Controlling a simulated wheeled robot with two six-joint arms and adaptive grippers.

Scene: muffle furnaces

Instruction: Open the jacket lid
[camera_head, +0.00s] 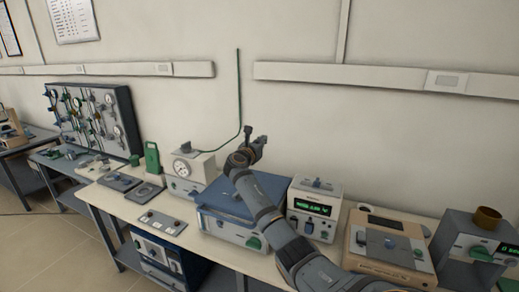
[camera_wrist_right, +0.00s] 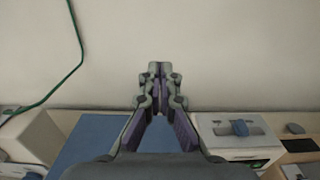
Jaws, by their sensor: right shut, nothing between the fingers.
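The box with the blue lid (camera_head: 224,196), likely the jacket, stands on the bench in the middle of the head view. Its lid looks flat and down, and my right arm crosses in front of part of it. The blue lid also shows at lower left in the wrist view (camera_wrist_right: 88,143). A green knob (camera_head: 254,243) is on the box's front. My right gripper (camera_head: 255,139) is above the back of the lid, near the wall, apart from it. It is shut and empty, with its fingertips together in the wrist view (camera_wrist_right: 160,68). My left gripper is not in view.
A white gauge unit (camera_head: 186,172) stands left of the box. A white unit with a green display (camera_head: 313,207) stands close on its right. A beige device (camera_head: 388,245) is further right. A green cable (camera_head: 239,90) hangs on the wall behind.

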